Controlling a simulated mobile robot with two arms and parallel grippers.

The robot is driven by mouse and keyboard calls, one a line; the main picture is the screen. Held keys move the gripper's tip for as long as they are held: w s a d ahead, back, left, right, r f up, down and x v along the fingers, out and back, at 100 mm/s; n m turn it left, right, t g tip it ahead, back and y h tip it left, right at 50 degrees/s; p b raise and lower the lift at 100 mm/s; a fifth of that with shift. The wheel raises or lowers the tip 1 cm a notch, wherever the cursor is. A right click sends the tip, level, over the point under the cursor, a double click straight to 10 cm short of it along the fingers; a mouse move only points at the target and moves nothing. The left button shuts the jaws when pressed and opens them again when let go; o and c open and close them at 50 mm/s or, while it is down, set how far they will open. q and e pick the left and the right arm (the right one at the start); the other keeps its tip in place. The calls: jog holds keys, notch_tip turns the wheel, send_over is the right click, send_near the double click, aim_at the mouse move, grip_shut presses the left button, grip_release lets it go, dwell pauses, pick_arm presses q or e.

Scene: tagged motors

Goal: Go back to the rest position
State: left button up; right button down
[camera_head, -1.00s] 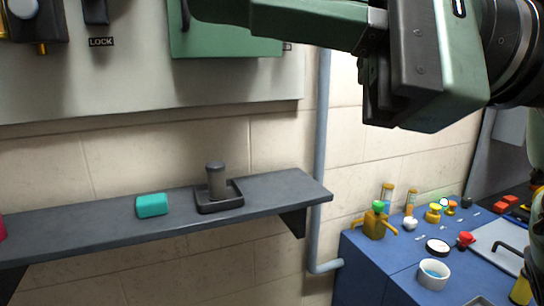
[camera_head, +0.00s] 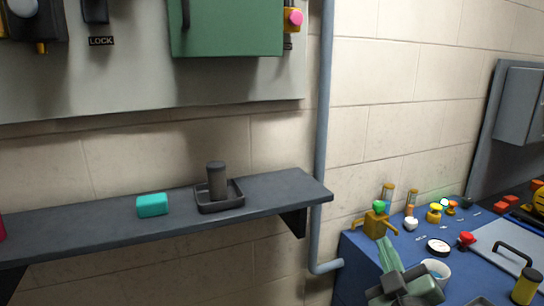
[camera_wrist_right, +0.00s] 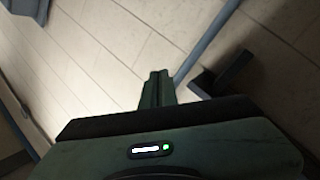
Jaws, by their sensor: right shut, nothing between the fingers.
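My right gripper (camera_head: 388,252) is low at the right of the head view, in front of the blue workbench top and partly covering a white cup. Its green fingers point up and are shut with nothing between them. In the right wrist view the same closed fingers (camera_wrist_right: 157,90) stand together against the tiled wall, touching nothing that I can make out. My left gripper is in neither view.
The blue workbench (camera_head: 350,262) carries a brass valve (camera_head: 375,224), the white cup (camera_head: 444,269) and several small items. A grey pipe (camera_head: 323,110) runs down the wall.

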jog(key=s+f+m+g, duration=0.1)
jog(key=s+f+g, duration=0.15)
jog(key=f, duration=0.45)
jog(key=s+f+m+g, duration=0.1)
jog(key=s+f+g, duration=0.15)
jog(key=f, duration=0.35)
jog(key=s+a+f+m+g+y, duration=0.25)
jog(key=s+f+g, duration=0.85)
jog(key=s+f, duration=1.35)
jog(key=f, duration=2.3)
jog(key=s+d+f+g, duration=0.1)
jog(key=s+d+f, duration=0.1)
jog(key=s+f, duration=0.5)
jog(key=s+d+f+g, duration=0.1)
jog(key=s+f, duration=0.6)
jog(key=s, duration=0.2)
jog(key=shift+s+d+f+h, duration=0.25)
jog(key=shift+d+f+h, duration=0.1)
jog(key=shift+h, duration=0.1)
